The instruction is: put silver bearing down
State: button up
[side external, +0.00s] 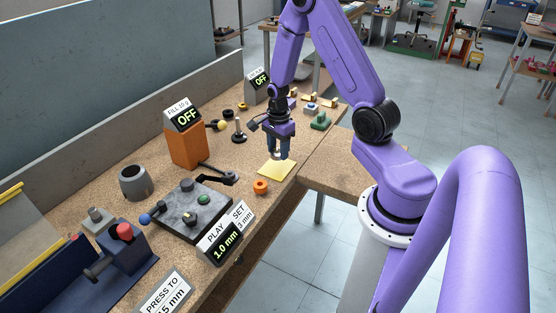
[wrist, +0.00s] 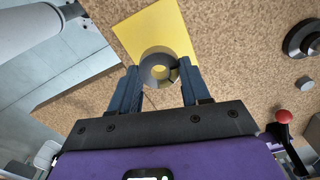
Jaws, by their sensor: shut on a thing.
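In the side external view my gripper (side external: 279,155) points down over the back edge of a yellow square (side external: 273,171) on the cork-topped bench. The yellow square (wrist: 160,32) shows behind the bearing in the wrist view. I cannot tell whether the bearing touches it. The bearing is mostly hidden by the fingers in the side view.
A dark plate fixture (side external: 188,211) with knobs, an orange block (side external: 186,146) with an OFF display, and a grey cup (side external: 135,183) stand to the left. A green part (side external: 320,121) and small blocks lie at the back right.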

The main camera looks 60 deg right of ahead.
aim_at(278, 166)
jog(key=shift+f, duration=2.05)
jog(key=shift+f, duration=0.15)
jog(key=o, duration=1.2)
